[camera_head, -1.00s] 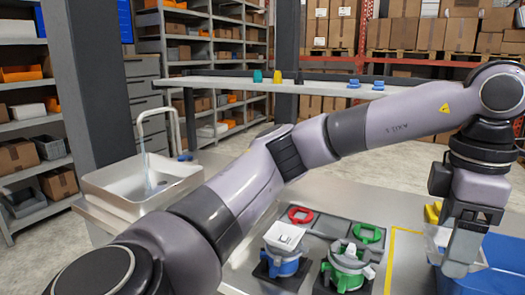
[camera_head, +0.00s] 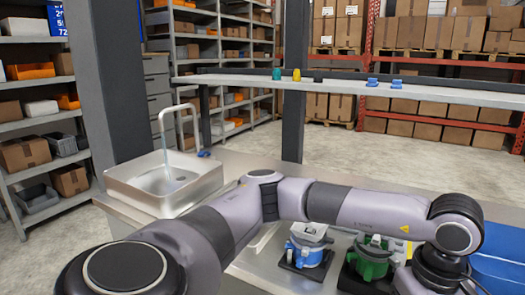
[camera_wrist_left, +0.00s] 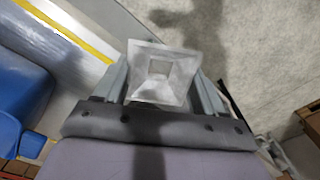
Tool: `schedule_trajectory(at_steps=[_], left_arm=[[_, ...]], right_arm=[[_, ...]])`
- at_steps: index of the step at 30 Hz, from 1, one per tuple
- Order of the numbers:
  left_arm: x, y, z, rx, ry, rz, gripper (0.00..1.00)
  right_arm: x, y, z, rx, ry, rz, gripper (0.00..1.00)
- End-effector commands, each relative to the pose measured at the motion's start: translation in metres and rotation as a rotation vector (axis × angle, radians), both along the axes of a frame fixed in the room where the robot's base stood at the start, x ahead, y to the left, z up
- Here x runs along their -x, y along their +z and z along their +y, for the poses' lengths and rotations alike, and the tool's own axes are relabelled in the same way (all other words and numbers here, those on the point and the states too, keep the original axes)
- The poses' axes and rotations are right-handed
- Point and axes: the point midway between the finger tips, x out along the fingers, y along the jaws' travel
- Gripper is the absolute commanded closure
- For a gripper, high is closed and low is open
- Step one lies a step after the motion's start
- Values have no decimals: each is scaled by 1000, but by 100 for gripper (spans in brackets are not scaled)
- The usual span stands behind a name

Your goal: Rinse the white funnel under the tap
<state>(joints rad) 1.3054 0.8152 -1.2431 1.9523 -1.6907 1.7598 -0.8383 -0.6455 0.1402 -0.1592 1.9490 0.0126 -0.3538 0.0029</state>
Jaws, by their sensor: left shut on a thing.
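The white funnel (camera_wrist_left: 160,75), square and partly see-through, is held between the two fingers of my left gripper (camera_wrist_left: 160,88) in the left wrist view. In the head view my left wrist is at the lower right edge; the fingers and funnel are not visible there. The tap (camera_head: 166,117) stands over the sink basin (camera_head: 125,190) at the left, with a thin water stream (camera_head: 168,160) falling into it. The funnel is well away from the tap. My right gripper is not in view.
A blue dispenser (camera_head: 307,255) with a pale square top and a green dispenser (camera_head: 370,262) stand on the bench, partly behind my left arm. A blue bin (camera_head: 503,255) is at the right. A back shelf (camera_head: 340,82) carries small coloured pieces. Bare floor shows behind the bench.

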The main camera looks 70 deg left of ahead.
Motion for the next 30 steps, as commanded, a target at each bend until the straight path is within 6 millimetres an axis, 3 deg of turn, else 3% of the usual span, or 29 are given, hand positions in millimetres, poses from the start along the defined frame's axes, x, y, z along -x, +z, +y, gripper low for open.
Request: schedule_trajectory(at_steps=[1, 9, 18, 24, 30], left_arm=[[4, -17, 1, 0, -87, 7, 62], [13, -91, 1, 2, -559, 6, 62], [22, -160, 2, 2, -1000, 3, 62], [27, -194, 1, 3, -1221, 2, 62], [26, -191, -5, 8, -1224, -7, 62]], right_arm=[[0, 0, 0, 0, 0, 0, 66], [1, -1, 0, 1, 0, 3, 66], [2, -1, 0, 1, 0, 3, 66], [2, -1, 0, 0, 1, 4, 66], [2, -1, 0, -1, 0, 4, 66]])
